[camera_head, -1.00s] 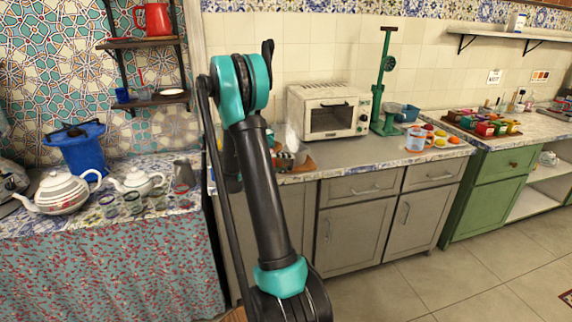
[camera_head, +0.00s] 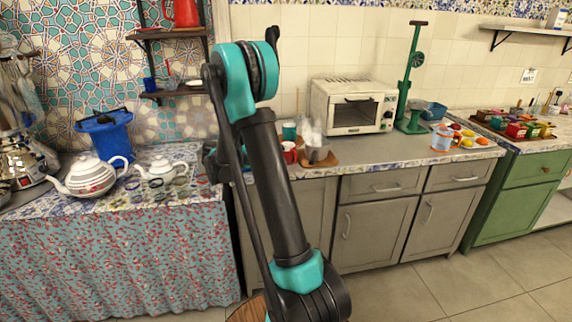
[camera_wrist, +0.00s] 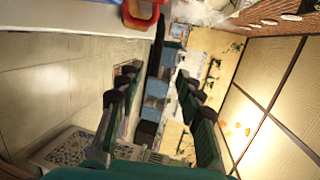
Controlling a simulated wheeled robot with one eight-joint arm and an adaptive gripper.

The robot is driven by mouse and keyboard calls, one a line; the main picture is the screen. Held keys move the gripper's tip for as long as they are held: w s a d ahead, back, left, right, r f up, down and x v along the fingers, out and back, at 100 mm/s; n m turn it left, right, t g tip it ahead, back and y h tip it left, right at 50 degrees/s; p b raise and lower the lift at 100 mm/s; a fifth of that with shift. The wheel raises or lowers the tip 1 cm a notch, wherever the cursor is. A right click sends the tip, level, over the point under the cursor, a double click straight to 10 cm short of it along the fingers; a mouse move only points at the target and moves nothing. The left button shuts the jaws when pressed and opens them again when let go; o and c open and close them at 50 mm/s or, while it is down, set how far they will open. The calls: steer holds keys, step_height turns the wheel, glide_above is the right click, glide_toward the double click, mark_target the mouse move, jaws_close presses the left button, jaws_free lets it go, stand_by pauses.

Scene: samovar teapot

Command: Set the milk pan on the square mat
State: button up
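A small grey pan (camera_head: 318,154), which looks like the milk pan, stands on the grey counter right of my arm, with pale steam-like wisps above it. A brown wooden piece (camera_head: 331,162) shows under or beside it. I cannot tell whether this is the square mat, and no other clear square mat shows. My gripper's fingers are spread in the wrist view (camera_wrist: 157,78), with nothing held between them. In the head view the gripper is mostly hidden behind my arm, near the gap between the patterned table and the counter. The pan is not recognisable in the wrist view.
A red mug (camera_head: 289,153) and a teal cup (camera_head: 289,131) stand left of the pan. A white toaster oven (camera_head: 353,107) is behind it. White teapots (camera_head: 88,178) and a blue vessel (camera_head: 108,137) occupy the left table. The counter front right of the pan is clear.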

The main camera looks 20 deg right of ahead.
steer(key=w+a+r+n+t+y, duration=0.1)
steer(key=w+a+r+n+t, duration=0.25)
steer(key=r+n+t, duration=0.35)
steer(key=w+a+r+n+t, duration=0.2)
steer(key=w+r+n+t, duration=0.3)
steer(key=r+t, duration=0.45)
steer(key=s+a+f+n+t+y, duration=0.2)
steer(key=s+a+n+t+y, duration=0.1)
steer(key=a+n+y, duration=1.1)
steer(key=s+a+f+n+g+y, duration=0.35)
steer(key=s+f+n+g, duration=0.5)
steer(key=s+f, duration=0.7)
steer(key=s+d+f+n+g+h, duration=0.1)
steer(key=s+d+f+g, duration=0.1)
steer(key=s+f, duration=0.3)
steer(key=s+d+f+n+g+h, duration=0.1)
steer(key=s+d+f+g+h, duration=0.1)
steer(key=s+f, duration=0.4)
steer(key=s+d+g, duration=0.1)
steer(key=s+g, duration=0.1)
steer(key=s, duration=0.3)
steer(key=shift+s+d+n, duration=0.3)
steer(key=shift+n, duration=0.05)
